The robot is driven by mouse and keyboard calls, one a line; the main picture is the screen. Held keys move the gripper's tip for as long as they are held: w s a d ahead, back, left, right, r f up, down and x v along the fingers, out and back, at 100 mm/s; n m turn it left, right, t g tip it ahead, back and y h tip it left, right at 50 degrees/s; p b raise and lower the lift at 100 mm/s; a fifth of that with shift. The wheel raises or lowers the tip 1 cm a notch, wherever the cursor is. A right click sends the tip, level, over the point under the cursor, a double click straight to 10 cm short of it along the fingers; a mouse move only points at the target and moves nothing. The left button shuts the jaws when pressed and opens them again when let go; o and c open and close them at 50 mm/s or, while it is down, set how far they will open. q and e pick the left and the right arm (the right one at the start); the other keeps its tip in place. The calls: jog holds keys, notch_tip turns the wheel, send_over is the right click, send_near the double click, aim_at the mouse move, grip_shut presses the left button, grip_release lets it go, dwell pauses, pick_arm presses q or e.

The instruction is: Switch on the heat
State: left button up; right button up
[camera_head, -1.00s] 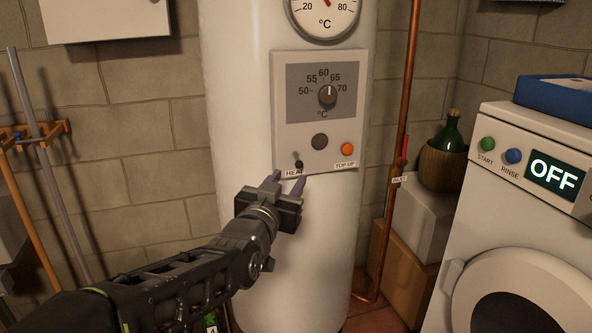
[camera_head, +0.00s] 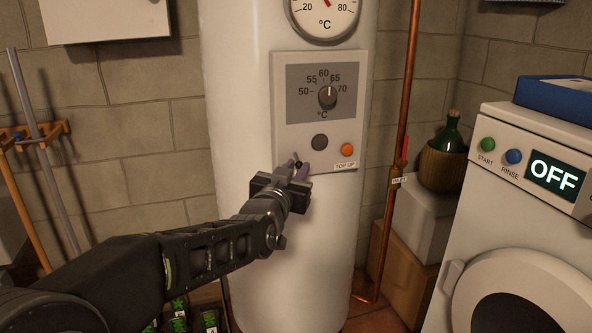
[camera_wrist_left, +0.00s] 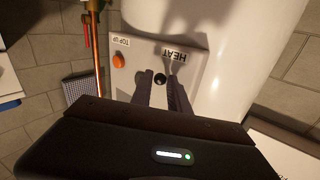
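The heat control panel (camera_head: 280,115) is on the front of a white boiler. A small dark toggle switch (camera_head: 297,159) sits low on its left side, partly covered by my gripper, its tip pointing up. The HEAT label is hidden in the head view but shows upside down in the left wrist view (camera_wrist_left: 174,54). My left gripper (camera_head: 298,168) is at the panel's lower edge, fingers apart on either side of the switch area in the head view. I cannot tell whether they touch it. My right gripper is not in view.
A copper pipe (camera_head: 404,110) with a red lever runs to the right. A washing machine (camera_head: 490,200) reading OFF stands further right.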

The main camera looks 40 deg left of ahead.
pick_arm(q)
grip_shut()
jog(key=shift+r+p, duration=0.35)
jog(key=shift+p, duration=0.45)
notch_tip(320, 180, up, 4)
jog(key=n+g+h+p, duration=0.2)
jog(key=g+p, duration=0.1)
jog(key=p, duration=0.6)
jog(key=n+g+h+p, duration=0.2)
jog(key=g+p, duration=0.1)
jog(key=p, duration=0.5)
jog(key=shift+w+a+p, duration=0.1)
jog(key=shift+w+p, duration=0.05)
jog(key=shift+p, duration=0.25)
jog(key=shift+w+a+r+n+g+h+p, duration=0.1)
jog(key=shift+a+n+g+h+p, duration=0.1)
jog(key=shift+g+h+p, duration=0.35)
jog(key=shift+a+n+g+h+p, duration=0.1)
jog(key=shift+n+g+h+p, duration=0.2)
jog(key=shift+p, duration=0.4)
